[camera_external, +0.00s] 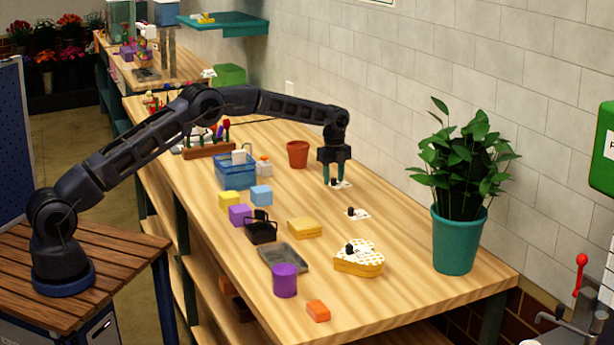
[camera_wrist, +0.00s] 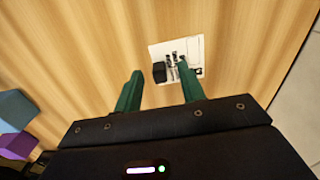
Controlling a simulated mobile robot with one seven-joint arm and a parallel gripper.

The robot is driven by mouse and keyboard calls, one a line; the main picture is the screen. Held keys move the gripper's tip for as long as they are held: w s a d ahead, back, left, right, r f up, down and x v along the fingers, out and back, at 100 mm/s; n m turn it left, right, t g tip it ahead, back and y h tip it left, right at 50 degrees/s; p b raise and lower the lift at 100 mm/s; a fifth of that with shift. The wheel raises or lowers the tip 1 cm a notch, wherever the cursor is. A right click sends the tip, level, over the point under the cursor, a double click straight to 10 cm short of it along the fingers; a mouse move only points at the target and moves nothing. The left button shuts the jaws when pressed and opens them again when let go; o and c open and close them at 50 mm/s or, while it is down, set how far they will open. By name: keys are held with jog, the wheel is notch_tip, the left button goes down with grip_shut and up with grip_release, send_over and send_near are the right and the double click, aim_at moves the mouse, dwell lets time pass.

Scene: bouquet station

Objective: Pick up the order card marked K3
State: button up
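A small white card (camera_wrist: 190,50) with dark markings and a black knob lies on the wooden table, seen in the wrist view. Its marking is too blurred to read. My gripper (camera_wrist: 160,67) is open, its two green fingertips apart at the near side of this card with nothing held.
A terracotta pot (camera_external: 297,154) stands left of my gripper. A blue basket (camera_external: 236,173), coloured cubes (camera_external: 261,195) and a black basket (camera_external: 261,232) line the table's left side. A potted plant (camera_external: 455,240) stands at right by the wall. The table around the second card is clear.

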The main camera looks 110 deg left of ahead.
grip_shut()
jog(key=shift+r, duration=0.2)
